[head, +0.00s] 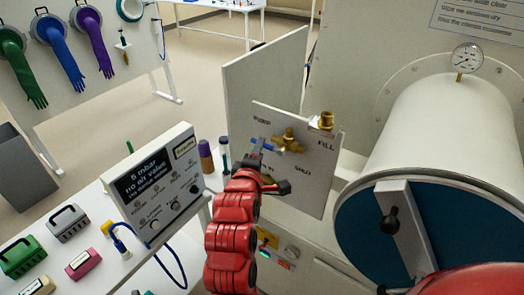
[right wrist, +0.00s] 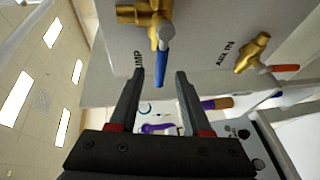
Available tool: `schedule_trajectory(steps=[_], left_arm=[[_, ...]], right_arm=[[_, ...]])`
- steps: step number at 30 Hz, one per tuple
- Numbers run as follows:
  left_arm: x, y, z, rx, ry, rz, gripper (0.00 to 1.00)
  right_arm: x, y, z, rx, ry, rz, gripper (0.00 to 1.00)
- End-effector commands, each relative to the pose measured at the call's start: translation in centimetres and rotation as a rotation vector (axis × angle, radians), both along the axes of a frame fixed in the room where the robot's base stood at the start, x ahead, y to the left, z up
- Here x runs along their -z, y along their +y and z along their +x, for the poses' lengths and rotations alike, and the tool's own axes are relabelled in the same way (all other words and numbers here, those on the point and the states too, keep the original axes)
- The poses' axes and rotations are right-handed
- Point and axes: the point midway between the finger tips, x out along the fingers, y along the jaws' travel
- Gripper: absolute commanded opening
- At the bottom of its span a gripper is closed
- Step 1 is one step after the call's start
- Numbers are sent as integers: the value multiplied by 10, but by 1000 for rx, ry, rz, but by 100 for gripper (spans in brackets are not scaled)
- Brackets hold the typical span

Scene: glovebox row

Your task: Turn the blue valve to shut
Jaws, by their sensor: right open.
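The blue valve has a brass body (head: 291,141) on a pale upright panel, and its blue lever (head: 262,145) points left in the head view. In the right wrist view the blue lever (right wrist: 161,68) hangs below the brass body, beside a partly hidden label ending in "UMP". My right gripper (head: 265,168) is at the panel, close to the lever. In the right wrist view its fingers (right wrist: 156,88) are apart, with the lever's end showing in the gap between the tips. I see no clear contact. My left gripper is not in view.
A second brass valve with a red lever (right wrist: 285,68) sits by "AIR IN". A brass fitting (head: 326,121) tops the panel. A display box (head: 155,185) stands left, and a large white cylinder (head: 445,140) with a gauge (head: 467,58) stands right.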

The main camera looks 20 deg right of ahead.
Motion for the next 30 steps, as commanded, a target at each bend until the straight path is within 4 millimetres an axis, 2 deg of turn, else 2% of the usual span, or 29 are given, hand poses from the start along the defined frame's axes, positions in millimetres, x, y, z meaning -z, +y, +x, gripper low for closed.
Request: schedule_trajectory(steps=[1, 7, 18, 19, 27, 30], left_arm=[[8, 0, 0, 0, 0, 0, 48], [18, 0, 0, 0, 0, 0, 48], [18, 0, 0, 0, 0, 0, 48], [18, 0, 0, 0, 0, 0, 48], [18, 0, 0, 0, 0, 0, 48], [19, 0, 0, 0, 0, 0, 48]], right_arm=[[5, -6, 8, 3, -2, 3, 48], [9, -17, 30, 0, 0, 2, 48], [7, -19, 36, -2, -1, 0, 48], [7, -19, 36, -2, -1, 0, 47], [7, -19, 36, -2, -1, 0, 0], [8, -19, 36, -2, -1, 0, 0]])
